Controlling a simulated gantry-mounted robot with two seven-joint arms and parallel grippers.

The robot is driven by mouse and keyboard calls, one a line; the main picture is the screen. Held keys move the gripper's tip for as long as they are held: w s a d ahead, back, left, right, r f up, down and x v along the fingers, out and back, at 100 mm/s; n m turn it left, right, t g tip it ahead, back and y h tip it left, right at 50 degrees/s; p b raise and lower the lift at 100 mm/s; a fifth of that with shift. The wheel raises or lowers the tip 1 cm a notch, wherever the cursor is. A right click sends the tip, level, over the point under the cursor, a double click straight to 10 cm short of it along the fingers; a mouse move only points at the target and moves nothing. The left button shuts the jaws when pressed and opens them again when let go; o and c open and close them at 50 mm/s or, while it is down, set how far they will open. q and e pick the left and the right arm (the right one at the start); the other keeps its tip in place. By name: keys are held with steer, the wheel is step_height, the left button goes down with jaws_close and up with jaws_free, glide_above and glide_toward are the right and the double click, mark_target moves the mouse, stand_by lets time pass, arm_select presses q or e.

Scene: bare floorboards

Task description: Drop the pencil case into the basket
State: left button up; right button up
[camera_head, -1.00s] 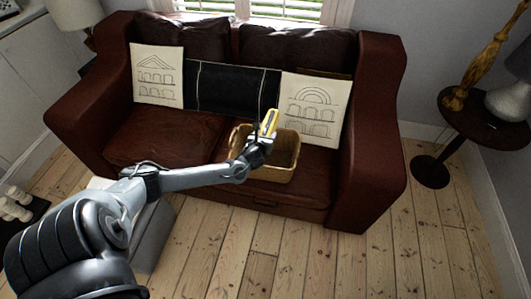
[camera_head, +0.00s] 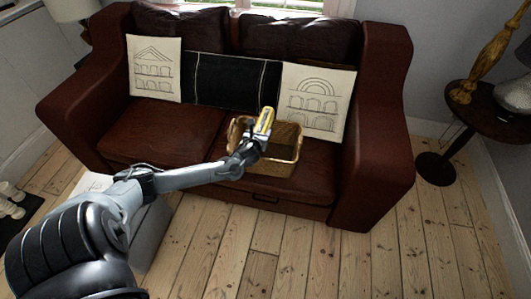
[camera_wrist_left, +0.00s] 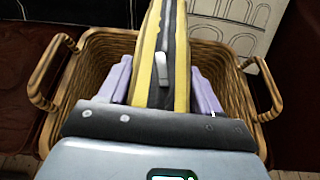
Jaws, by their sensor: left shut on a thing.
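The pencil case (camera_head: 264,122) is yellow and dark grey. My left gripper (camera_head: 257,139) is shut on it and holds it up over the basket. In the left wrist view the pencil case (camera_wrist_left: 166,55) stands between the two pale purple fingers (camera_wrist_left: 160,85), with a light zip pull on its face. The wicker basket (camera_head: 281,168) sits on the sofa seat; in the left wrist view its woven wall (camera_wrist_left: 232,88) and two side handles show around the gripper. The part of the basket's inside below the gripper is hidden. My right gripper is not in view.
A dark red leather sofa (camera_head: 155,135) bears the basket. Behind it lean two cushions with drawings (camera_head: 318,100) and a black cushion (camera_head: 217,80). A round side table (camera_head: 490,122) stands at the right.

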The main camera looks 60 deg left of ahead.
arm_select(q)
steer(key=shift+f, duration=0.15)
steer(key=o, duration=1.6)
steer(key=shift+c, duration=0.2)
steer(key=shift+s+d+r+p, duration=0.25)
steer(key=shift+d+p, duration=0.05)
steer(key=p+v, duration=0.4)
steer(key=v, duration=0.6)
steer(key=shift+s+f, duration=0.1)
steer(key=shift+f, duration=0.05)
